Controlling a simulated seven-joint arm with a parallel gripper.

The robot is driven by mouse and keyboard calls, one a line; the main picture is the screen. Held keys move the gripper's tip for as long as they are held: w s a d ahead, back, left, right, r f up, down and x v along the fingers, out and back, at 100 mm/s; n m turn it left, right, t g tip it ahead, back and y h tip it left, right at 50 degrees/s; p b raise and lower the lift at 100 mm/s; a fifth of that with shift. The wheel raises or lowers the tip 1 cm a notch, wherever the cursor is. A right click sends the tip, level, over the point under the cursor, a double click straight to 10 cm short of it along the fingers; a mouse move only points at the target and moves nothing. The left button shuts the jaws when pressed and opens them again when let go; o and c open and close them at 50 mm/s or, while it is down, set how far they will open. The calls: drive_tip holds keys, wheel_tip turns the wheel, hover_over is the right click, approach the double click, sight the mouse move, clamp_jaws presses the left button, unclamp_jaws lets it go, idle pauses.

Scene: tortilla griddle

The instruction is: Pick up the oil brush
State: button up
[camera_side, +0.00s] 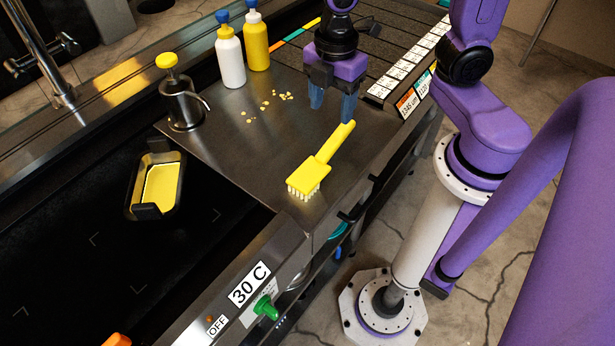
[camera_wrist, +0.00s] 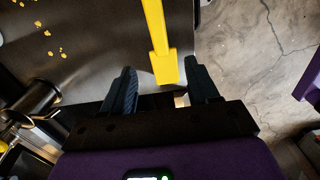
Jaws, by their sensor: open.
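The yellow oil brush (camera_side: 311,174) lies on the dark metal griddle top (camera_side: 270,145), with its pale bristles facing down and its handle pointing up and right. In the wrist view the brush handle (camera_wrist: 160,40) comes down from the top edge, and its end lies in the gap between my fingers; the bristle head is out of that view. My gripper (camera_side: 333,108) is open and empty, with blue-grey fingers pointing down near the handle's end. In the wrist view the fingers of my gripper (camera_wrist: 160,92) stand apart on either side of the handle end.
A white bottle (camera_side: 230,60), a yellow bottle (camera_side: 256,42) and a pump dispenser (camera_side: 182,100) stand at the back left. Yellow crumbs (camera_side: 268,102) lie on the metal. A yellow-lined tray (camera_side: 160,185) sits at left. The metal ends at a right edge above the floor.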

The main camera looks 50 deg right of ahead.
sight(329, 146)
drive_tip(key=shift+d+f, duration=0.1)
drive_tip(key=shift+f, duration=6.25)
clamp_jaws()
